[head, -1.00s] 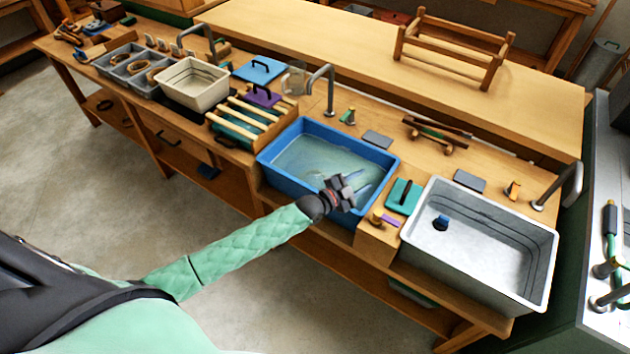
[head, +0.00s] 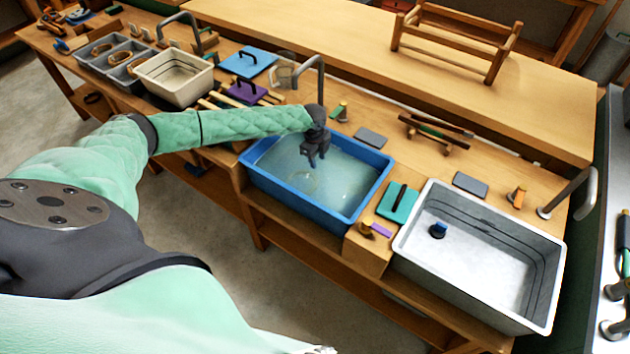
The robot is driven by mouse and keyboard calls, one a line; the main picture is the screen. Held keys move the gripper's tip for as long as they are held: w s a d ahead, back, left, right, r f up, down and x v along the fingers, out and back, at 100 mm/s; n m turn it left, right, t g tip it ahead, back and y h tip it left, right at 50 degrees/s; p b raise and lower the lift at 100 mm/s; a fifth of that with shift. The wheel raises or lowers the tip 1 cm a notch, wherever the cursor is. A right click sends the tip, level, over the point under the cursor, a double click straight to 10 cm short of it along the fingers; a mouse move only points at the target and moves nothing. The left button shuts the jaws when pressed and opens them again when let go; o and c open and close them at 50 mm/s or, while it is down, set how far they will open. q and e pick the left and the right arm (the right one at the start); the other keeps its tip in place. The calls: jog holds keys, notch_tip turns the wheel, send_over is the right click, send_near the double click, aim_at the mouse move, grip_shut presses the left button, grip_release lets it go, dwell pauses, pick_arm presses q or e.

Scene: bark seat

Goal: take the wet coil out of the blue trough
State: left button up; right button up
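The blue trough (head: 263,183) stands in the bench near the middle of the head view, with cloudy, pale blue-green water in it. I cannot make out a coil clearly; only faint pale streaks show in the water. My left gripper (head: 316,160) reaches in from the left and points down over the far part of the trough. Its two dark fingers look spread, with nothing visible between them. How far the tips are above the water is hard to tell. My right gripper is not in view.
A faucet (head: 322,75) rises behind the trough, close to my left gripper. To the right are a teal lidded block (head: 398,203) and a grey basin (head: 480,265) with a small blue item. A cream basin (head: 175,75) and grey bins stand to the left.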

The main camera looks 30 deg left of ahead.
aim_at(312, 174)
pick_arm(q)
jog(key=f, duration=0.1)
jog(key=a+f+p, duration=0.1)
jog(key=shift+s+a+f+m+g+y, duration=0.2)
jog(key=shift+f+m+g+y, duration=0.1)
jog(key=shift+f+g, duration=0.1)
jog(key=f+p, duration=0.1)
jog(key=f, duration=0.2)
jog(key=f+p, duration=0.1)
jog(key=shift+s+f+p, duration=0.15)
jog(key=shift+s+p, duration=0.2)
jog(key=shift+f, duration=0.4)
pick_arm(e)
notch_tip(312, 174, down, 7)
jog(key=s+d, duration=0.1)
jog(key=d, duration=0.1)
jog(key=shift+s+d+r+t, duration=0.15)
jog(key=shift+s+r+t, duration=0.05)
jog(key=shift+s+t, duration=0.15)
pick_arm(q)
grip_shut()
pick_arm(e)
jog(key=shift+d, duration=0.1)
